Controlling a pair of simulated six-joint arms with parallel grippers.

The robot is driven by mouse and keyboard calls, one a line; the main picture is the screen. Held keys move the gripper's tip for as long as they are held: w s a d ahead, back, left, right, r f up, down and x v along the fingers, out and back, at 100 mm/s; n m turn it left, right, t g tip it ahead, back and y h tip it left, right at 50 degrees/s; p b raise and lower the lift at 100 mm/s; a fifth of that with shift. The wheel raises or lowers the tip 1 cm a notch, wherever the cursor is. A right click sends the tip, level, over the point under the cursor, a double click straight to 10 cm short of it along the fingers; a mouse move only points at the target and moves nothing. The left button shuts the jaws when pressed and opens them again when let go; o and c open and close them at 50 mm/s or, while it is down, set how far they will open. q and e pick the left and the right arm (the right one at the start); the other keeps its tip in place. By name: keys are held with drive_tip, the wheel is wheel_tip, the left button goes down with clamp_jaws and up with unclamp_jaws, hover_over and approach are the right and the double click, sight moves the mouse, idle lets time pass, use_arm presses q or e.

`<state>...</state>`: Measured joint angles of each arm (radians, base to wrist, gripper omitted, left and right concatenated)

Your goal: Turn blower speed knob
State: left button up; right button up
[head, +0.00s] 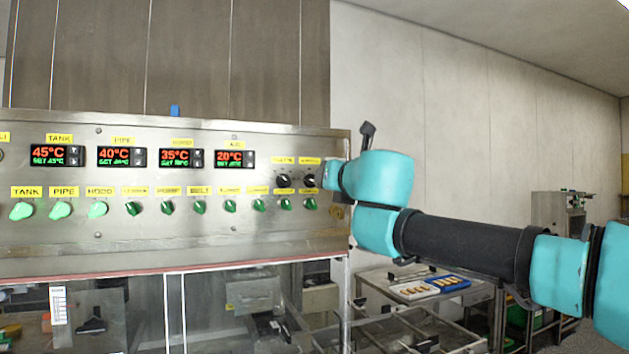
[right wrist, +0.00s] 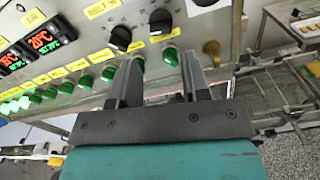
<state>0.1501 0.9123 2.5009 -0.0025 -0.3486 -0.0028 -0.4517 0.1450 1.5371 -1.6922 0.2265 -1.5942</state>
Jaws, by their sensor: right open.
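Two black knobs sit side by side on the steel control panel (head: 200,235), a left one (head: 283,181) and a right one (head: 309,181), near its right end. In the right wrist view they are the left black knob (right wrist: 121,38) and the right black knob (right wrist: 160,20). I cannot read which one is for the blower. My right gripper (right wrist: 157,68) is open and empty, its fingers pointing at the panel just below the black knobs, over the row of green knobs (right wrist: 170,55). In the head view my wrist hides its fingers. My left gripper is not in view.
Several red-and-green temperature displays (head: 122,156) line the panel's upper part. A row of green knobs with yellow labels runs below them. A brass-coloured fitting (right wrist: 211,48) is right of the green knobs. A metal table (head: 375,280) with trays stands to the right.

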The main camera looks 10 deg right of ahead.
sight(312, 181)
drive_tip(key=x, duration=0.9)
drive_tip(key=shift+w, duration=0.25)
drive_tip(key=shift+c, duration=0.4)
drive_tip(key=c, duration=0.5)
